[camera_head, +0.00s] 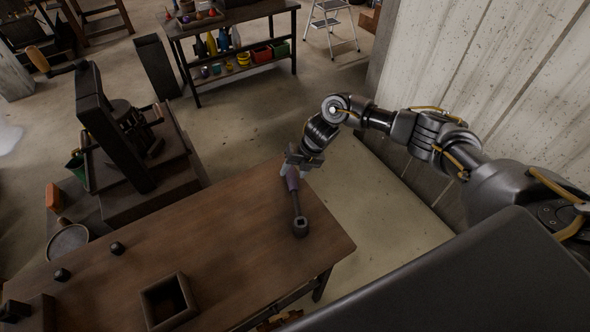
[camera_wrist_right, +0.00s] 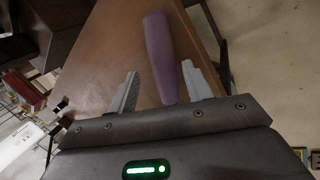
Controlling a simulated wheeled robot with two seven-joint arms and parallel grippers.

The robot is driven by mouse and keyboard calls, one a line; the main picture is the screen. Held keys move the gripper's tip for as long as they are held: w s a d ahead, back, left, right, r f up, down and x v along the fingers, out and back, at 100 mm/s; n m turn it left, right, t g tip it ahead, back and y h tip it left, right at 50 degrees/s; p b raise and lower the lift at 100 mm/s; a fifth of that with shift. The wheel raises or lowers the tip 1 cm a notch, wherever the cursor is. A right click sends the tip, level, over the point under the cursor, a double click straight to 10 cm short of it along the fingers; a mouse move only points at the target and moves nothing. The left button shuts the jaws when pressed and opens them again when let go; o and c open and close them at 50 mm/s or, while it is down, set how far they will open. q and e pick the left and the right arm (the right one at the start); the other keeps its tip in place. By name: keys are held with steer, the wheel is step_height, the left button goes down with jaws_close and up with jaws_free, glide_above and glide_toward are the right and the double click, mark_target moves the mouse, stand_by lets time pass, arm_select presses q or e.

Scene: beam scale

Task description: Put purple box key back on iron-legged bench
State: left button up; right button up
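The purple box key (camera_head: 299,213) has a purple handle and a dark shaft ending in a square socket head. In the head view it is at the right end of a wooden-topped bench (camera_head: 220,235) with dark legs, its head towards me. My right gripper (camera_head: 291,167) is at the handle end, near the bench's far edge. In the right wrist view the fingers (camera_wrist_right: 162,88) are spread, with the purple handle (camera_wrist_right: 160,48) showing between and beyond them, closer to the right finger. The shaft is hidden there. My left gripper is out of view.
An open square wooden box (camera_head: 168,301) and small dark knobs (camera_head: 117,248) are on the bench's left half. A dark press-like machine (camera_head: 112,135) stands behind it. A shelved workbench (camera_head: 235,40) is further back. A pale wall (camera_head: 480,70) rises on the right.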

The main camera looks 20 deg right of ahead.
steer(key=shift+r, duration=0.1)
steer(key=b+v, duration=0.3)
steer(key=v, duration=0.9)
